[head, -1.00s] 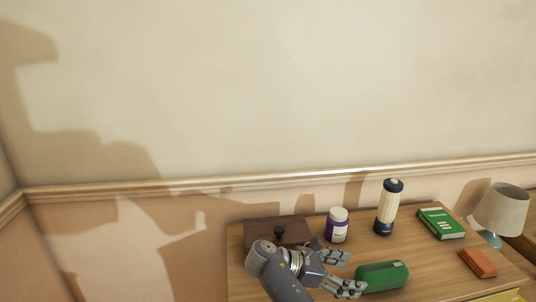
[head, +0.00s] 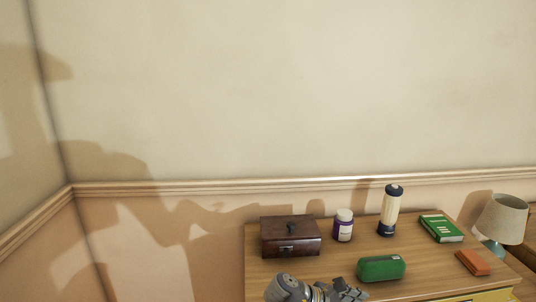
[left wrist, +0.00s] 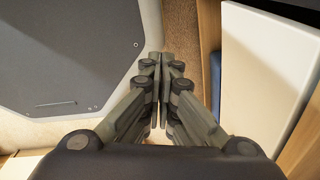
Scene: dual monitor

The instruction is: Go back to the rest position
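My left gripper (head: 350,290) shows at the bottom edge of the head view, in front of the desk and below the green case (head: 381,268); its lower part is cut off. In the left wrist view the left gripper's fingers (left wrist: 161,62) are together, with nothing seen between them. They point down past a dark grey panel on the left and a white panel on the right. My right gripper is not in view.
A wall is behind.

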